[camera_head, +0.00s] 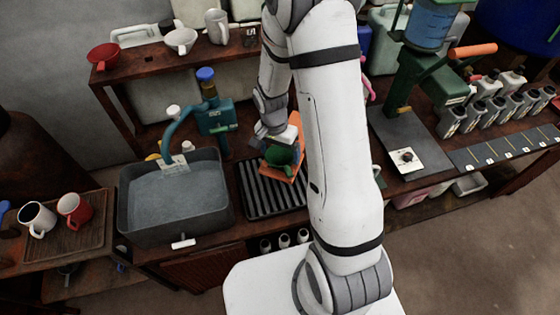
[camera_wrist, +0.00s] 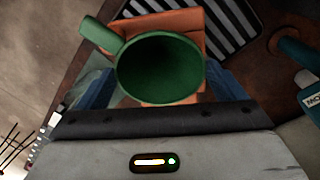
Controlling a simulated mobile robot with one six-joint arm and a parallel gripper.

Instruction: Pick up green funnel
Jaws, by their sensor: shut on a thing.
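The green funnel (camera_wrist: 160,65) shows in the wrist view as a round, hollow green vessel with a stubby handle toward the upper left. Its dark mouth faces the camera; no spout is visible. My gripper (camera_wrist: 158,88) has its blue fingers on either side of it and is shut on it. In the head view the green funnel (camera_head: 280,155) is just below my gripper (camera_head: 282,142), over the ribbed black drain rack (camera_head: 262,202), partly hidden by the gripper. An orange piece (camera_head: 299,158) lies behind and beside it; I cannot tell whether they touch.
A water-filled sink (camera_head: 172,205) with a blue-green tap is left of the rack. A red funnel (camera_head: 103,55) and a white funnel (camera_head: 180,40) sit on the upper shelf. Two mugs stand on a tray (camera_head: 98,238) at far left. A green press (camera_head: 420,85) stands right.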

